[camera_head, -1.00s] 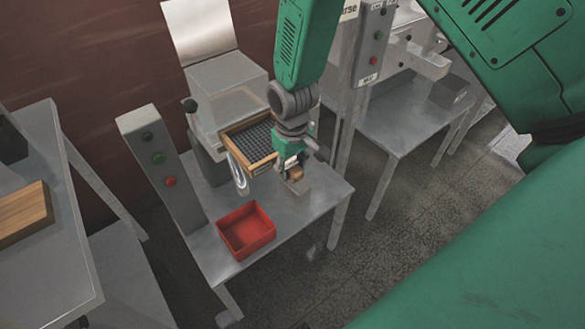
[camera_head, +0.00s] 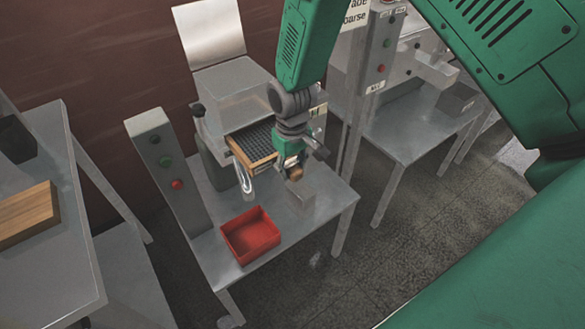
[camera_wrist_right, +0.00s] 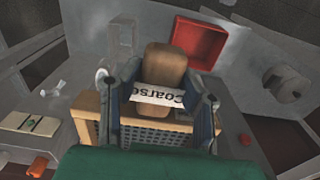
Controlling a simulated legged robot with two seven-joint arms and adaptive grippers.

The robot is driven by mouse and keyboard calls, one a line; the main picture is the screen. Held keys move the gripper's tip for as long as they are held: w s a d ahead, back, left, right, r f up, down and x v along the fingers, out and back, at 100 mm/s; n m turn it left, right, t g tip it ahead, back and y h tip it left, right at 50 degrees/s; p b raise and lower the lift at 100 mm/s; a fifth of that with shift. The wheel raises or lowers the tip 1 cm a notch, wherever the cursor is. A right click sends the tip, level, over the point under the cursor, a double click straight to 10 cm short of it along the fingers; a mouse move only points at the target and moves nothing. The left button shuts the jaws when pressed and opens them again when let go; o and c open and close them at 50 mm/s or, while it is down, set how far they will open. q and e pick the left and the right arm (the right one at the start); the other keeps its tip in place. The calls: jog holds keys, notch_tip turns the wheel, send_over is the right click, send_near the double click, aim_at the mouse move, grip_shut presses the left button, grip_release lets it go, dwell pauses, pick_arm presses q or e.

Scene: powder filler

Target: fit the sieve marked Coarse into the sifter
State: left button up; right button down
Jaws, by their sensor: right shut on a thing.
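The sieve (camera_head: 254,148) has a wooden frame and dark mesh. Its handle block (camera_wrist_right: 165,66) and a white label reading "Coarse" (camera_wrist_right: 158,95), upside down, show in the right wrist view. My right gripper (camera_head: 293,163) is shut on this handle, at the sieve's near right side. The grey sifter (camera_head: 232,92) stands behind, on the metal table. The sieve's far part is hidden at the sifter's front and looks partly inside it; its near part sticks out. I cannot tell how deep it sits. My left gripper is not in view.
A red tray (camera_head: 250,236) stands at the table's front. A grey control post (camera_head: 165,170) with buttons rises at its left. A wooden block (camera_head: 26,215) lies on the left table. Another machine table (camera_head: 400,135) stands at the right.

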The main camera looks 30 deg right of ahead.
aim_at(262, 134)
jog(key=shift+w, duration=0.6)
jog(key=shift+w+a, duration=0.1)
jog(key=shift+w, duration=0.2)
jog(key=shift+w+a+b, duration=0.1)
jog(key=shift+w+b, duration=0.3)
jog(key=shift+w, duration=1.05)
jog(key=shift+w+a+b, duration=0.1)
jog(key=shift+w+b, duration=0.35)
jog(key=shift+w, duration=1.1)
jog(key=shift+w+a+b, duration=0.15)
jog(key=shift+w+b, duration=0.5)
jog(key=shift+w, duration=1.35)
jog(key=shift+w+a+b, duration=0.1)
jog(key=shift+w+b, duration=0.45)
jog(key=shift+w, duration=0.25)
jog(key=c, duration=1)
grip_release()
